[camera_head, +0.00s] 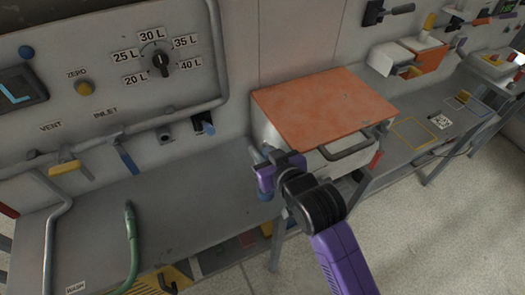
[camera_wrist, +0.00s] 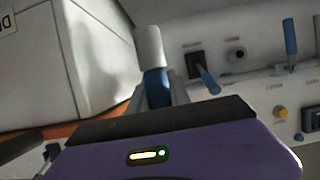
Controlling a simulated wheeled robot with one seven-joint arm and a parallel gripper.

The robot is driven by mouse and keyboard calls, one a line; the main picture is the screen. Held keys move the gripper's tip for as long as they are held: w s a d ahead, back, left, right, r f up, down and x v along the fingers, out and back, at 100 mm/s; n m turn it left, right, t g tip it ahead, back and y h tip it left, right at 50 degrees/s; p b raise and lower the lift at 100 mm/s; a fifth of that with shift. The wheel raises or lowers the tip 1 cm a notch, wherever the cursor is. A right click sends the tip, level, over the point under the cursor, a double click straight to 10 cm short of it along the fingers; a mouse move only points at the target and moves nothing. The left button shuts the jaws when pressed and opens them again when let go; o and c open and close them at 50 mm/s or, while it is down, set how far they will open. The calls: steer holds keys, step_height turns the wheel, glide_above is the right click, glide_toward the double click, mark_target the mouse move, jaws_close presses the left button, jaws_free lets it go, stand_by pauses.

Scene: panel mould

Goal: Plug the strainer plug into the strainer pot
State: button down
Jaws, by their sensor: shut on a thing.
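My gripper (camera_head: 265,165) is beside the left side of the orange-topped box, above the grey bench. In the wrist view its fingers (camera_wrist: 158,95) are shut on a blue-gripped piece with a pale cylindrical end (camera_wrist: 149,45), which looks like the strainer plug. The pale end points away from the gripper. In the head view the held piece is mostly hidden by the gripper. A short round stub with a dark opening (camera_head: 166,138) is on the panel below INLET; it also shows in the wrist view (camera_wrist: 236,53). I cannot tell whether it is the strainer pot. The held piece is apart from it.
The orange-topped box (camera_head: 325,108) stands close to the right of my gripper. A blue lever (camera_head: 207,127) sticks out of the panel near the stub. A green hose (camera_head: 131,245) rises at the bench's left. The bench (camera_head: 190,205) between is clear.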

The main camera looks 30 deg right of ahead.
steer(key=shift+f+b, duration=1.8)
steer(key=shift+f, duration=1.1)
steer(key=shift+p, duration=0.6)
steer(key=shift+f+b, duration=1.75)
steer(key=shift+f, duration=0.8)
steer(key=c, duration=1.1)
jaws_free()
steer(key=v, duration=0.7)
steer(key=shift+b, duration=0.3)
steer(key=shift+s+r, duration=0.2)
steer(key=shift+s, duration=0.15)
